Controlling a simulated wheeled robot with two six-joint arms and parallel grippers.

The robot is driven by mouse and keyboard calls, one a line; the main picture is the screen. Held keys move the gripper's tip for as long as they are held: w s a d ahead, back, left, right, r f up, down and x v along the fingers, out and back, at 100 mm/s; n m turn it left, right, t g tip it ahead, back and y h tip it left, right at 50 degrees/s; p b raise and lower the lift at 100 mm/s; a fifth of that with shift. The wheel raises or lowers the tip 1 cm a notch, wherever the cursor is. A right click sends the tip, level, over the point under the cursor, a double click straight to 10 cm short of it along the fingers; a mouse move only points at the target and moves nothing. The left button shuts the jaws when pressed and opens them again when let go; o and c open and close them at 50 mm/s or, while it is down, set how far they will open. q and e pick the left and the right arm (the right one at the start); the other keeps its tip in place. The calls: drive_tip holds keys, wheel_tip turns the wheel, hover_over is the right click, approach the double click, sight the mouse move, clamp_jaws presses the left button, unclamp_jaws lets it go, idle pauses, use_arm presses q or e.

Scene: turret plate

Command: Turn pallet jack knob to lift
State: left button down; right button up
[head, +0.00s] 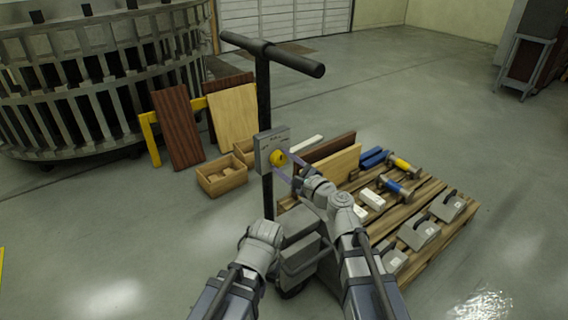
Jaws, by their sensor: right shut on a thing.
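The pallet jack (264,100) stands in front of me, with a black T-shaped handle on an upright post. The box's small lettering is too small to read. My left arm ends low in the picture, left of the jack's body; its gripper fingers do not show.
A wooden pallet (440,240) with grey metal blocks, planks and blue and yellow tools lies right of the jack. Wooden boxes (222,176) and leaning boards (178,128) stand to the left, before a large round metal frame (90,80).

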drive_tip(key=shift+n, duration=0.3)
drive_tip(key=n, duration=0.4)
drive_tip(key=shift+n, duration=0.4)
use_arm(q)
drive_tip(key=shift+r, duration=0.15)
use_arm(e)
drive_tip(key=n, duration=0.4)
drive_tip(key=shift+n, duration=0.3)
drive_tip(key=o, duration=1.4)
drive_tip(key=shift+c, duration=0.2)
drive_tip(key=shift+s, duration=0.1)
